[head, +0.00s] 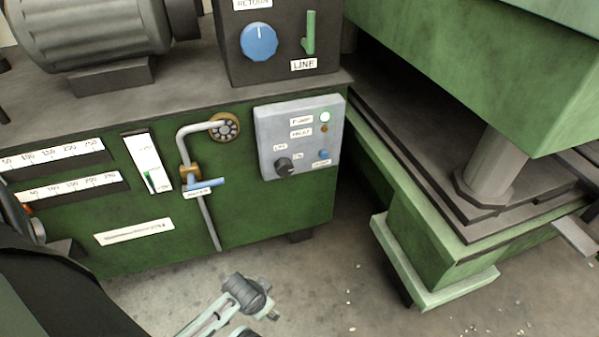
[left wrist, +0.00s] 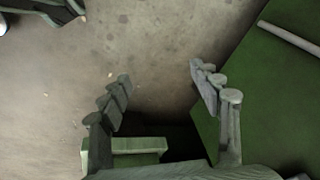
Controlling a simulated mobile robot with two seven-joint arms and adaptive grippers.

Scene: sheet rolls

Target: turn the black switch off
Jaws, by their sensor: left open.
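The black switch (head: 284,167) is a dark round knob at the lower left of a grey control panel (head: 265,127), on the front of the green cabinet. Small labels sit above it; its pointer direction is too small to tell. My left gripper (head: 258,300) is low over the floor in front of the cabinet, below the panel and apart from the switch. In the left wrist view its fingers (left wrist: 162,80) are spread with nothing between them. The switch does not show in that view. My right gripper is not in view.
The panel also carries a blue button (head: 323,155) and small lamps. A bent pipe with a blue-handled valve (head: 205,184) stands left of it. A blue dial (head: 258,41) and green lever (head: 310,32) are above. A green press (head: 440,220) stands right; the floor between is bare.

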